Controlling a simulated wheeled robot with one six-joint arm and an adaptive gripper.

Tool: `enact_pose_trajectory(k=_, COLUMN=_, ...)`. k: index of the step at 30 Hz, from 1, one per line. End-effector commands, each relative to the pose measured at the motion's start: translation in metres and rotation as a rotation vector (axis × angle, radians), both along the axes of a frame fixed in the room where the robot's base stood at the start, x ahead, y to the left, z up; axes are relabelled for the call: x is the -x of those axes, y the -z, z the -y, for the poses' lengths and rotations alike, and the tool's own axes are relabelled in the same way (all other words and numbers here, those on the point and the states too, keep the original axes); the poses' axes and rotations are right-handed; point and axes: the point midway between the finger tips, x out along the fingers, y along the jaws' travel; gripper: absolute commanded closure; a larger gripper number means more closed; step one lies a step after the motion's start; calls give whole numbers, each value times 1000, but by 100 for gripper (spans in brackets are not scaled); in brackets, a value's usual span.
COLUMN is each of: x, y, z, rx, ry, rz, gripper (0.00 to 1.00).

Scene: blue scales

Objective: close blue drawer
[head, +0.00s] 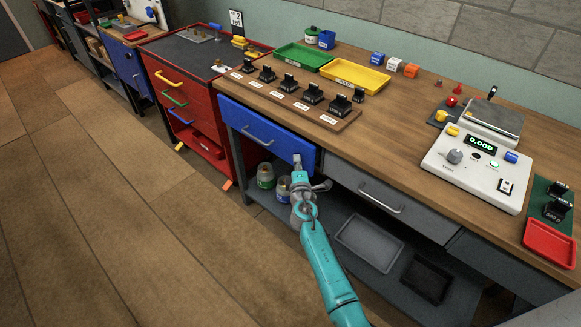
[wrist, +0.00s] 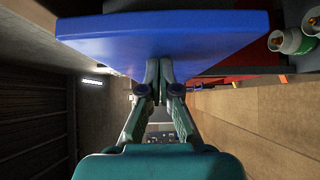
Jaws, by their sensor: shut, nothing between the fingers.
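The blue drawer (head: 240,118) is under the left part of the wooden bench top, with a grey bar handle on its front. Its front seems to stand slightly proud of the bench; how far is hard to tell. My gripper (head: 297,160) is at the right end of that front, right of the handle. In the wrist view the blue drawer front (wrist: 165,35) fills the top. My gripper (wrist: 166,65) has its fingers together against or just short of it, with nothing held. I cannot tell whether they touch.
A grey drawer (head: 350,178) is right of the blue one. Jars (head: 266,176) stand on the shelf below, beside trays (head: 368,243). A red cabinet (head: 190,95) with a low open drawer stands left. The bench top holds black weights, trays and a scale (head: 478,165).

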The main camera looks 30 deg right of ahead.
Motion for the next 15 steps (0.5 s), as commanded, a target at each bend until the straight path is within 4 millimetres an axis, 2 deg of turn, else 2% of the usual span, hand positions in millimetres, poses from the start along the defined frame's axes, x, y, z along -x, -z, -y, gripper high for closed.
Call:
enact_pose_trajectory(k=1, x=-2, y=-1, z=8, rx=0, ry=3, rz=1, gripper=100)
enact_pose_trajectory(k=6, x=-8, y=0, z=26, rx=0, ry=2, rz=0, gripper=100)
enact_pose_trajectory(k=15, x=-12, y=0, z=39, rx=-1, ry=3, rz=0, gripper=100)
